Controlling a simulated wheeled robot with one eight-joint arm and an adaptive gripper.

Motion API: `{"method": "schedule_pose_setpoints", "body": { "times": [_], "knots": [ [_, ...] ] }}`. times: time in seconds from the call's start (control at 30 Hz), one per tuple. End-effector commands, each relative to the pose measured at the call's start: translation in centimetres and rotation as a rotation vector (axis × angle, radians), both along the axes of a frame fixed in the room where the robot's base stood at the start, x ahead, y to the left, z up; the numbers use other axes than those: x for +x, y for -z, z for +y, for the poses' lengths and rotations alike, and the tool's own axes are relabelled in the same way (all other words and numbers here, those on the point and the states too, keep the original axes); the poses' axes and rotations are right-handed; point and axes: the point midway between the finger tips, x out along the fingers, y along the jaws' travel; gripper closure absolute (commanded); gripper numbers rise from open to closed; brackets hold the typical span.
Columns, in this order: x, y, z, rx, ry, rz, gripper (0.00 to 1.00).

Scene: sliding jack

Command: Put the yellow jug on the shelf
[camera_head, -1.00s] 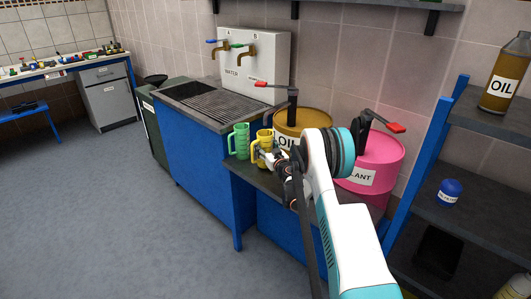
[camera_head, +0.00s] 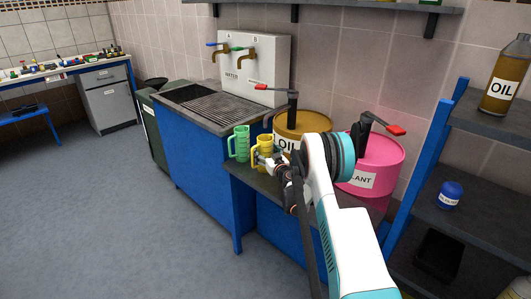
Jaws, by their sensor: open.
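The yellow jug (camera_head: 261,149) stands upright on the dark bench top, just right of the green jug (camera_head: 239,144). My gripper (camera_head: 265,159) is open at the right side of the yellow jug, with its fingers close against it. The fingers partly cover the jug's lower right side, and I cannot tell whether they touch it. A blue-framed shelf (camera_head: 487,124) stands at the right, with dark boards. Another dark shelf (camera_head: 345,4) runs along the wall at the top.
A yellow oil drum (camera_head: 304,121) and a pink drum (camera_head: 383,160) with pumps stand behind my arm. An oil bottle (camera_head: 505,76) and a small blue container (camera_head: 450,193) occupy the right shelf. A sink (camera_head: 200,95) is left of the bench.

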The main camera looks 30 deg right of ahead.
Motion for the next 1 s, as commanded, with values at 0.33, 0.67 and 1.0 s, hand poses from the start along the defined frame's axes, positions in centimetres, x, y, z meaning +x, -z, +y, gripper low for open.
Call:
{"method": "schedule_pose_setpoints", "body": {
  "times": [0.33, 0.67, 1.0],
  "knots": [
    [-6.5, -0.4, 0.2, 0.000, 0.002, 0.000, 0.24],
    [-11.1, -0.2, 0.4, 0.000, 0.001, 0.000, 0.24],
    [-11.7, 0.0, 0.5, 0.000, 0.001, 0.000, 0.24]
  ]
}}
